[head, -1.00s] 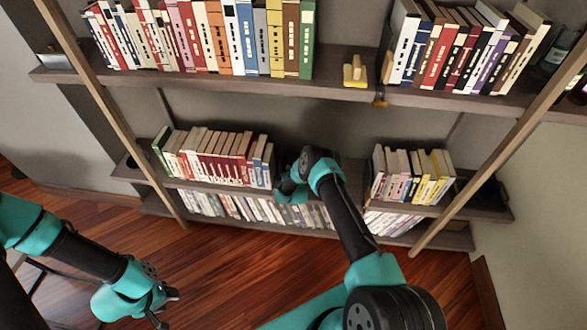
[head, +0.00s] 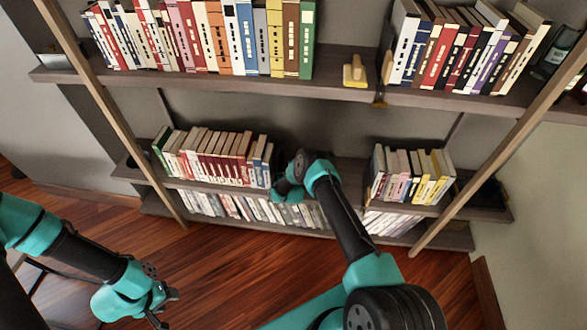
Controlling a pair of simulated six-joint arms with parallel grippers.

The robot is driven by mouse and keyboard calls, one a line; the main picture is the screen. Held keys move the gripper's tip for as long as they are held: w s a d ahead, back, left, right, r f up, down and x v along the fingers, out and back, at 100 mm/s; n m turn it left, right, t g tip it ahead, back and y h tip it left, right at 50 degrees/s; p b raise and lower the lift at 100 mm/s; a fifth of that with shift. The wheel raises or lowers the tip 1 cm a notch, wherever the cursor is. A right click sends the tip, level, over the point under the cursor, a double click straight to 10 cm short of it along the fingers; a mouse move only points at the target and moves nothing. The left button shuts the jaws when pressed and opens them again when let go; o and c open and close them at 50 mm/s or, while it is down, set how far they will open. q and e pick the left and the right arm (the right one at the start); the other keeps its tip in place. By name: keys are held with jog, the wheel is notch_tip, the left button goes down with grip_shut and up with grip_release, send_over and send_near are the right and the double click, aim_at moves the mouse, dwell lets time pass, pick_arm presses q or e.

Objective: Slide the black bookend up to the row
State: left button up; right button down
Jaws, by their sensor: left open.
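The row of books (head: 212,158) stands on the left part of the middle shelf, its right end by a blue and a pale book. My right gripper (head: 283,191) is low at that shelf, just right of the row's end. Its fingers are small and partly hidden by my wrist, so I cannot tell whether they are open or touching anything. The black bookend is not clearly visible; a dark shape by the row's right end may be it, but it blends with shadow and my arm. My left gripper (head: 168,308) is open and empty, low over the floor at the left.
A second group of books (head: 410,176) stands further right on the middle shelf (head: 347,177). Books also fill the shelf below. The upper shelf (head: 210,86) holds two book rows and a yellow object (head: 354,73). Slanted wooden posts (head: 497,132) flank the shelves.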

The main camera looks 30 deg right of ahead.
jog(key=shift+w+a, duration=0.3)
jog(key=shift+a, duration=0.2)
jog(key=shift+s+d, duration=0.55)
jog(key=shift+d, duration=0.3)
jog(key=shift+s+d, duration=0.55)
jog(key=shift+d, duration=0.3)
jog(key=shift+s, duration=0.15)
jog(key=v, duration=1.7)
jog(key=shift+s+a, duration=0.1)
